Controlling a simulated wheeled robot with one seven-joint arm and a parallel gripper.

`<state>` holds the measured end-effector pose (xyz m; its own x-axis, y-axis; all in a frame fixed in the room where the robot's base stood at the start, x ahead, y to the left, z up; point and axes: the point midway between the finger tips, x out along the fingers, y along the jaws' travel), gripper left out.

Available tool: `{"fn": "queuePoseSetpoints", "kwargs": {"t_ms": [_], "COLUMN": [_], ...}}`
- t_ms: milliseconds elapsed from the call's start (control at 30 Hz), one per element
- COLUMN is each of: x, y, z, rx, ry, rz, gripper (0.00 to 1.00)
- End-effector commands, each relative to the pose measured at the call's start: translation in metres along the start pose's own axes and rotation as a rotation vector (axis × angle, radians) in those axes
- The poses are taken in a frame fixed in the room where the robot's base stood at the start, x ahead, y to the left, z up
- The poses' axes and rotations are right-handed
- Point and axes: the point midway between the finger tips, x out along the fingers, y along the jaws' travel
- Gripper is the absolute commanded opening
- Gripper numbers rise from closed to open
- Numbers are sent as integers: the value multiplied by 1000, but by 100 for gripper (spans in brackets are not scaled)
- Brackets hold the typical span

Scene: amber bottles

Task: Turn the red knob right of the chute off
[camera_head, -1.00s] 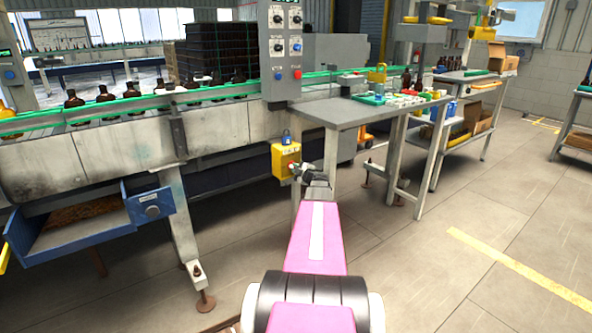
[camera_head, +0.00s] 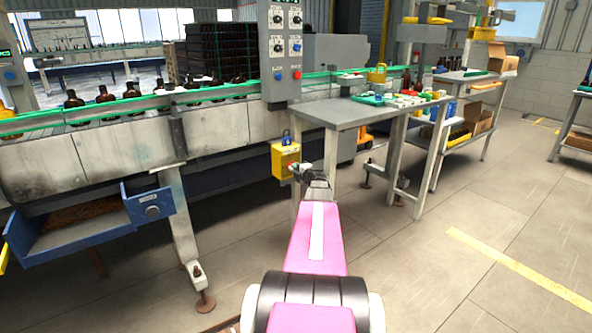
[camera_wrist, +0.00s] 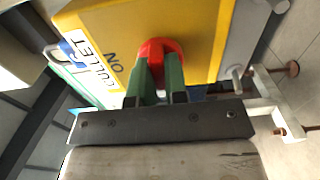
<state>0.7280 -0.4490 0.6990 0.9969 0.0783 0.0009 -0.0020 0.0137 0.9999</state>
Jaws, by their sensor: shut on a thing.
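The yellow box (camera_head: 285,151) hangs under the conveyor frame, right of the blue chute (camera_head: 95,233). In the wrist view the yellow box (camera_wrist: 205,25) carries the words CULLET and ON, turned on their side. The red knob (camera_wrist: 156,47) is on the face of the box, partly hidden by my gripper's green fingers. My gripper (camera_wrist: 160,68) is shut on the red knob, one finger on each side. In the head view my gripper (camera_head: 299,169) is small against the box's lower right, and the knob is hard to make out there.
A grey panel with knobs and buttons (camera_head: 281,50) stands above the box. A grey worktable (camera_head: 340,113) with legs is just to the right. A blue padlock (camera_head: 287,136) sits on top of the box. Open floor (camera_head: 400,265) lies to the right.

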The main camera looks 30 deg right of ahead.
Motion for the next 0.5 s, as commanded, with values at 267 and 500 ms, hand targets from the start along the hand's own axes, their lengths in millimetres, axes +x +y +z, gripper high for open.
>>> {"fn": "queuePoseSetpoints", "kwargs": {"t_ms": [267, 500], "x": [-1, 0], "y": [-1, 0], "z": [-1, 0], "rx": [-6, -3], "ry": [1, 0], "rz": [-3, -2], "gripper": [0, 39]}}
